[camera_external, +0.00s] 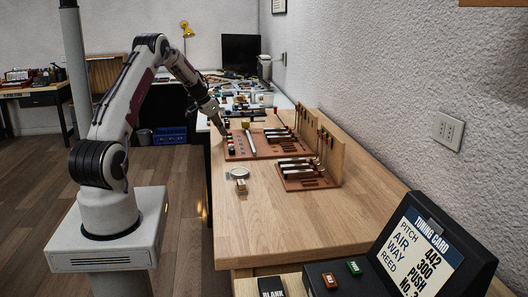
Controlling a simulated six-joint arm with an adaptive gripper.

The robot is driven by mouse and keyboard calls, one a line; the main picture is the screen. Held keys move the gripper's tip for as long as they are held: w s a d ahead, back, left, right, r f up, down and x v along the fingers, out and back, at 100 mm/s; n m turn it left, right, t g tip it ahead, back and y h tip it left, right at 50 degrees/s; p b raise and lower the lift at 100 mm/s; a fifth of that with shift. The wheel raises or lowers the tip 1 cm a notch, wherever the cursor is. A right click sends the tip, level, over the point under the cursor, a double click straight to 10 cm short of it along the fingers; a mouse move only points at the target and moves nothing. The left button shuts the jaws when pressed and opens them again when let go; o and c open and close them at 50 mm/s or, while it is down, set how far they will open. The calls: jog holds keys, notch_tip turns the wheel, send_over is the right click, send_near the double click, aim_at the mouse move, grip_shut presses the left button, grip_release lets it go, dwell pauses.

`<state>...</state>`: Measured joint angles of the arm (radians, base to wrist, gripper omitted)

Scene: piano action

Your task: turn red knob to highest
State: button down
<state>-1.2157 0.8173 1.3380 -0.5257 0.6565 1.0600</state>
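A brown board (265,153) lies on the wooden bench. A row of small coloured pieces, with dark, red and pale parts, stands along its left edge. A reddish piece (230,141) in this row may be the red knob, but it is too small to read any setting. My gripper (221,131) points down close to the far end of this row. I cannot tell whether it touches a piece, or whether its fingers are open or shut.
A smaller board (305,182) with several levers stands to the right. A round pale dish (239,173) and a small block (241,187) lie nearer. The bench's front middle is clear.

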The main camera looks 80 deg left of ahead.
jog(key=shift+s+d+f, duration=0.1)
jog(key=shift+s, duration=0.3)
dwell(0.5)
notch_tip(320, 180, up, 6)
dwell(0.7)
jog(key=shift+w+d+r, duration=0.3)
jog(key=shift+d+r, duration=0.25)
jog(key=shift+d, duration=0.1)
jog(key=shift+f, duration=0.15)
jog(key=shift+f, duration=3.35)
